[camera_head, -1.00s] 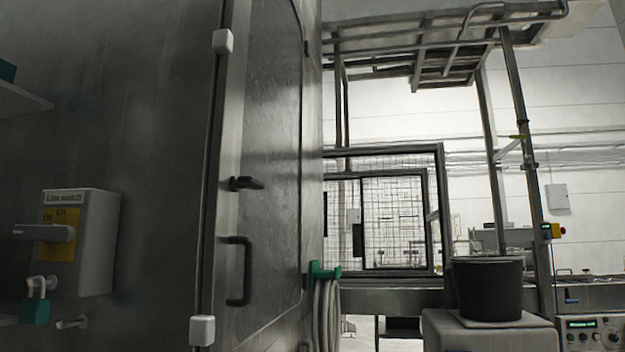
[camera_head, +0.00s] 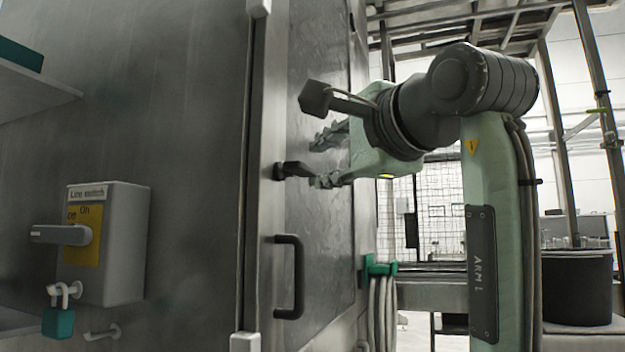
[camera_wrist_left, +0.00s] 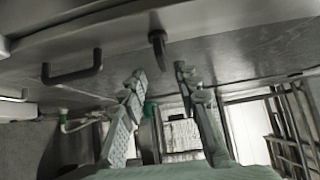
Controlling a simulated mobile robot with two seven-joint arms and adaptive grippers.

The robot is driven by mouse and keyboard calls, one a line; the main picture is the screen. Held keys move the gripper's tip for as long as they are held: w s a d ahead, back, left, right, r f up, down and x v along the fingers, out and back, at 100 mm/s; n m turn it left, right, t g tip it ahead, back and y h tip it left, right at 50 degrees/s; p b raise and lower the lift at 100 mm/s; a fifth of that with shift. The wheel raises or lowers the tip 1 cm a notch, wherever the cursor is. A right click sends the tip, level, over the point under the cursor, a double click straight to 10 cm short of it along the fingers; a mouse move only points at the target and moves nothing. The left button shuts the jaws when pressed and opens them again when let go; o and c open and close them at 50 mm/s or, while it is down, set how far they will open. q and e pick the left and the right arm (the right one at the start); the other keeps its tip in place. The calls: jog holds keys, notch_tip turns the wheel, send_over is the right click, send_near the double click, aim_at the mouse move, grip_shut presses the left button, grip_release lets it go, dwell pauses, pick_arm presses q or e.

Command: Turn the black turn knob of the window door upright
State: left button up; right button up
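The black turn knob (camera_head: 293,169) sits on the metal door (camera_head: 318,215), near its left edge and above a black bar handle (camera_head: 290,277). Its lever lies roughly level in the head view, not upright. My left gripper (camera_head: 316,163) is open and empty, with its two fingers one above the other, pointing at the door just right of the knob. The lower fingertip overlaps the knob's end in the picture; I cannot tell whether they touch. In the left wrist view the knob (camera_wrist_left: 158,48) shows beyond the gap between the open fingers (camera_wrist_left: 160,82). My right gripper is not in view.
A grey line switch box (camera_head: 105,243) with a teal padlock (camera_head: 57,321) is on the wall at left. A green holder (camera_head: 380,267) with hoses hangs right of the door. A dark bucket (camera_head: 577,288) stands at the right.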

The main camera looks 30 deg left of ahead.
aim_at(307, 167)
pick_arm(q)
jog(key=shift+a+r, duration=0.2)
jog(key=shift+a, duration=0.05)
jog(key=p+x, duration=0.1)
jog(key=x, duration=0.6)
jog(key=shift+a, duration=0.1)
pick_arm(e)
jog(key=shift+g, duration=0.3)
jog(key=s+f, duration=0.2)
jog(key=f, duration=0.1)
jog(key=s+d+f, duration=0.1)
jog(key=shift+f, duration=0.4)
pick_arm(q)
grip_shut()
